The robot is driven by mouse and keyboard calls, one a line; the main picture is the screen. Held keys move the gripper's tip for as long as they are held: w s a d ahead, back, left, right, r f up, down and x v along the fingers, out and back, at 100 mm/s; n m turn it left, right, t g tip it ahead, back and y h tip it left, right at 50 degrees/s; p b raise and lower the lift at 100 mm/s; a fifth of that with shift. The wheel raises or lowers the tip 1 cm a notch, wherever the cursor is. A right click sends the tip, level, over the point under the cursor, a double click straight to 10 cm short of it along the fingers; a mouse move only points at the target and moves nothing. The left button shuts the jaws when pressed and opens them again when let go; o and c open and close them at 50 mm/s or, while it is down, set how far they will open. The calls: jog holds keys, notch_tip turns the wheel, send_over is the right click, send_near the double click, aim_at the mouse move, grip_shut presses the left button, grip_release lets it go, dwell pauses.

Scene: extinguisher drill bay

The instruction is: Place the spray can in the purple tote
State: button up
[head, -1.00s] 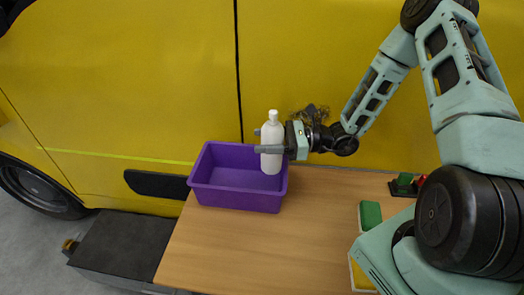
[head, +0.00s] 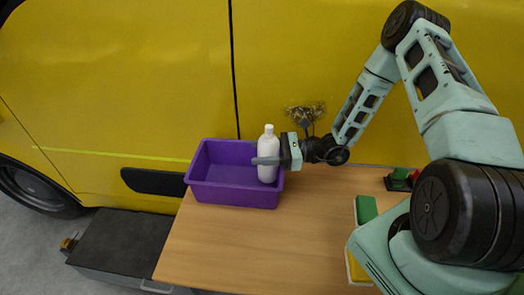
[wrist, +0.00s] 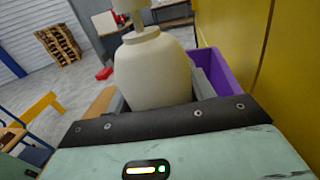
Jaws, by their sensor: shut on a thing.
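The spray can (head: 267,147), a white bottle shape with a narrow cap, is upright in my gripper (head: 265,160). My gripper reaches in from the right and is shut on the can. The purple tote (head: 235,195) stands on the wooden table against the yellow van. The can's lower part is at the right end of the tote's opening; I cannot tell whether it touches the tote's floor. In the wrist view the can (wrist: 152,70) fills the middle, and part of the purple tote (wrist: 215,72) shows behind it to the right.
The table (head: 240,245) is clear in front of the tote. A green block (head: 366,209) and a yellow item lie at the right beside my arm, with a dark, green and red object (head: 400,180) behind them. The yellow van (head: 130,80) closes off the back.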

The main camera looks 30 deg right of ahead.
jog(key=shift+f, duration=0.25)
jog(key=o, duration=1.2)
jog(key=shift+r, duration=0.25)
jog(key=shift+r+p, duration=0.45)
jog(key=shift+r, duration=0.05)
jog(key=shift+b+v, duration=2.4)
jog(key=shift+v, duration=3.6)
